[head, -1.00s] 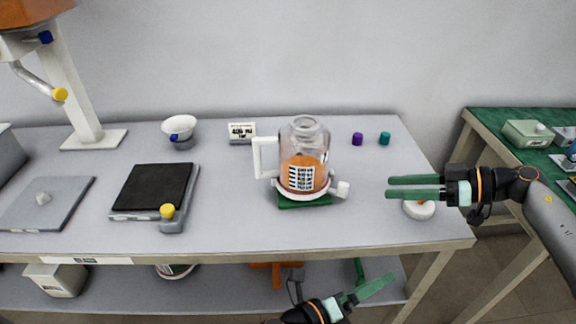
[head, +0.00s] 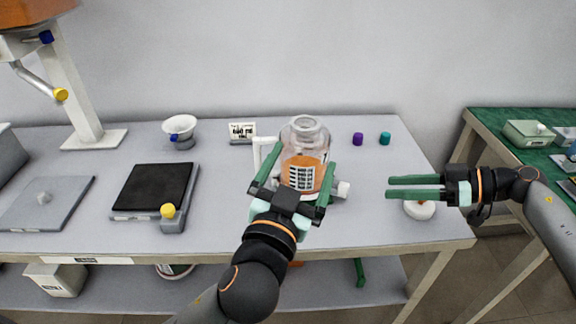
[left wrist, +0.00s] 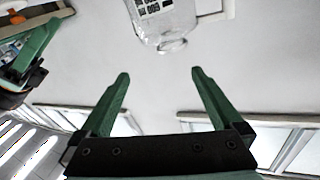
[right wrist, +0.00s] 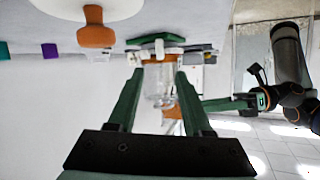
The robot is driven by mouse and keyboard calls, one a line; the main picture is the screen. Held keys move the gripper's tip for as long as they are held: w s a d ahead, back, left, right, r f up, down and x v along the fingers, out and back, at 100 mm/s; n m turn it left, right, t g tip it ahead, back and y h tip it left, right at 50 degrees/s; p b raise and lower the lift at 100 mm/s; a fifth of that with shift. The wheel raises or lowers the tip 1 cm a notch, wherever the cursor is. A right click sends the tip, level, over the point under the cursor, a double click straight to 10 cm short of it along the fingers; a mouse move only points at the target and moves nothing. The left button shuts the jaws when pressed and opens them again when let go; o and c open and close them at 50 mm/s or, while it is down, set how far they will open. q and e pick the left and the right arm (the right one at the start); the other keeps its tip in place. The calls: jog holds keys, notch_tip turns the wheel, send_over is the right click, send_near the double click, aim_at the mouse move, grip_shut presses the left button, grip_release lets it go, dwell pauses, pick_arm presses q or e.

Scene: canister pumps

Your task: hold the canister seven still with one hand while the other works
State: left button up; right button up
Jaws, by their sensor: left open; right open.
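Canister seven is probably the clear jar (head: 305,137) with orange contents and a printed label, upright at mid-table. Its white handle is on the left and a white-tipped spout on the right. My left gripper (head: 304,163) is open and overlaps the jar in the head view. In the left wrist view the jar (left wrist: 165,22) lies beyond the open fingertips (left wrist: 158,75), apart from them. My right gripper (head: 389,188) is open and empty, right of the jar. In the right wrist view the jar (right wrist: 160,82) appears ahead between the fingers. The label's number is unreadable.
A white disc (head: 419,210) with an orange knob (right wrist: 95,31) lies below my right gripper. Purple (head: 358,139) and teal (head: 385,138) caps stand behind. A sign (head: 241,131), white funnel (head: 180,126) and black-topped scale (head: 153,187) are left.

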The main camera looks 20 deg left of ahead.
aim_at(302, 135)
pick_arm(q)
jog(key=w+a+n, duration=0.1)
jog(key=w, duration=0.3)
jog(key=w+a+n, duration=0.1)
jog(key=w, duration=0.3)
jog(key=w+a+n, duration=0.1)
jog(key=w, duration=0.2)
jog(key=shift+w+a+f+g, duration=0.25)
jog(key=shift+w+f+g, duration=0.05)
jog(key=shift+w+g, duration=0.1)
grip_shut()
dwell(0.6)
